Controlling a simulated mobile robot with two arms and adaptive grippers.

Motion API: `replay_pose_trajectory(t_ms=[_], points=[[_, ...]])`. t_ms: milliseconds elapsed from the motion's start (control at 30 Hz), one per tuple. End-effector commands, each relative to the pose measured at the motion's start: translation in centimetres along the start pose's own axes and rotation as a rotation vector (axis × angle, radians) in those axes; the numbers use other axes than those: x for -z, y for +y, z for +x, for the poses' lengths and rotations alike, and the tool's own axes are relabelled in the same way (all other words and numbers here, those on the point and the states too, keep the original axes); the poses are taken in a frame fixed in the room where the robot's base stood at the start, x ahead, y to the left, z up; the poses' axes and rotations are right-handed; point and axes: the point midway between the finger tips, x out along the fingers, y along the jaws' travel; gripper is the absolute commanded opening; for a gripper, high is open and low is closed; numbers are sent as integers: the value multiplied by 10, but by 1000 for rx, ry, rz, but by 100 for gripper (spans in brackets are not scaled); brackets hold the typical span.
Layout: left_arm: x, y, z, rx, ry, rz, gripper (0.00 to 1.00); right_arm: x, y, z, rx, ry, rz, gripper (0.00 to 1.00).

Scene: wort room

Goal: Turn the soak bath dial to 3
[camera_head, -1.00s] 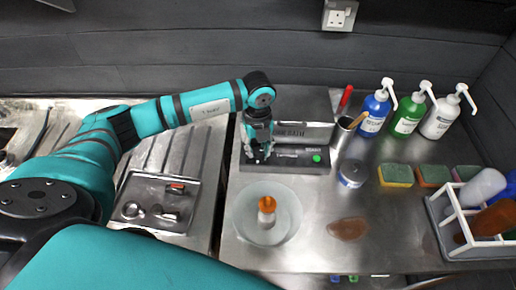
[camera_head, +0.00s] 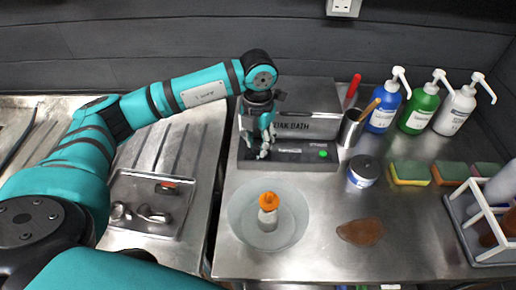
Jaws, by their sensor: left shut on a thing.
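The soak bath (camera_head: 312,125) is a grey metal box at the back of the steel counter, with part of its "SOAK BATH" label showing. Its dark control panel (camera_head: 290,162) runs along the front and carries a lit green light (camera_head: 323,154) at the right. My left gripper (camera_head: 264,152) points down at the left part of this panel and is shut on the dial there. The gripper's fingers hide the dial, so its setting cannot be read. My right gripper is not in view.
A round bowl (camera_head: 240,222) holding an orange-capped bottle (camera_head: 268,211) stands in front of the panel. To the right are a lidded tub (camera_head: 363,171), a cup with tools (camera_head: 350,130), pump bottles (camera_head: 419,108), sponges (camera_head: 410,174) and a white rack (camera_head: 480,228). A steel tray (camera_head: 150,205) lies left.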

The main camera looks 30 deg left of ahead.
Motion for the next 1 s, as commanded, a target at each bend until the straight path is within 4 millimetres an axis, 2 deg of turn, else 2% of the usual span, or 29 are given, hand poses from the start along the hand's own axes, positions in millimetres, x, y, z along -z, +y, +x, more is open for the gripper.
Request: replay_pose_trajectory(t_ms=[33, 400, 700, 1000], points=[[-1, 0, 4, 0, -4, 43, 0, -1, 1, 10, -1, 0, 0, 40], [-1, 0, 2, 0, -5, 355, 0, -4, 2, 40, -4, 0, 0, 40], [-1, 0, 0, 0, -4, 507, 0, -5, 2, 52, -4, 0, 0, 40], [0, 0, -1, 1, -2, 559, 0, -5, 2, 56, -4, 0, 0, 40]])
